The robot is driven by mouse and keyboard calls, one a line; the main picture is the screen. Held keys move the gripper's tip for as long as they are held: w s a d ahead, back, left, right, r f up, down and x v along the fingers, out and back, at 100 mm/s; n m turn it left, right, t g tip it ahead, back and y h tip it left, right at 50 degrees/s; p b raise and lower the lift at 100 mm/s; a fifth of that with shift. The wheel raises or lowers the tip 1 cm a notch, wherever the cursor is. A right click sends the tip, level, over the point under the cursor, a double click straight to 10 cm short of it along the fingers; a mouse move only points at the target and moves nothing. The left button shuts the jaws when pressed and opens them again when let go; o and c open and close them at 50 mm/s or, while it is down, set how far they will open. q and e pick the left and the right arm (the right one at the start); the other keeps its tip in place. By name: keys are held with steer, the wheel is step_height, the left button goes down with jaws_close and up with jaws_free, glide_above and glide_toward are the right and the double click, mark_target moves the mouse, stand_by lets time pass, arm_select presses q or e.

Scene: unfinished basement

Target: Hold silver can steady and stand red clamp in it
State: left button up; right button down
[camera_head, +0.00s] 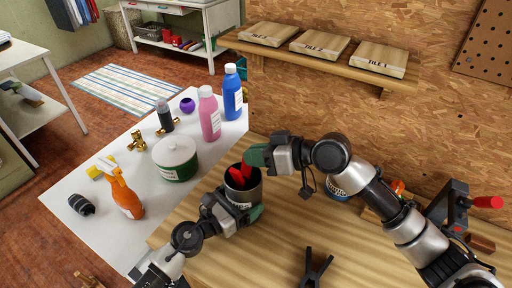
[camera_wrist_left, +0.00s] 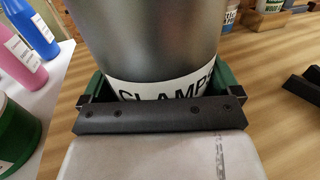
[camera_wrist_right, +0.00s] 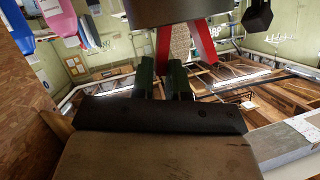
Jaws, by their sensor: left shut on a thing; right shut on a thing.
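The silver can (camera_head: 243,190) stands upright on the wooden bench, and its label shows in the left wrist view (camera_wrist_left: 160,50). My left gripper (camera_head: 238,212) is shut around its lower part, with green fingers on both sides. The red clamp (camera_head: 238,174) is at the can's mouth, with red parts sticking up above the rim; its lower end is hidden inside. My right gripper (camera_head: 258,156) is just above the rim, shut on the red clamp. In the upside-down right wrist view, the clamp's red arms (camera_wrist_right: 203,42) project from the can beyond the green fingers (camera_wrist_right: 163,78).
A black clamp (camera_head: 317,268) lies on the bench at front. A white table (camera_head: 100,225) at left holds bottles, a green-and-white tub (camera_head: 175,158) and an orange spray bottle (camera_head: 125,195). A wall shelf (camera_head: 310,62) carries wooden blocks. A red-handled tool (camera_head: 485,202) is at right.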

steer(key=shift+f, duration=0.3)
steer(key=c, duration=1.1)
jaws_free()
steer(key=shift+o, duration=0.2)
steer(key=v, duration=1.2)
arm_select(q)
steer(key=o, duration=0.6)
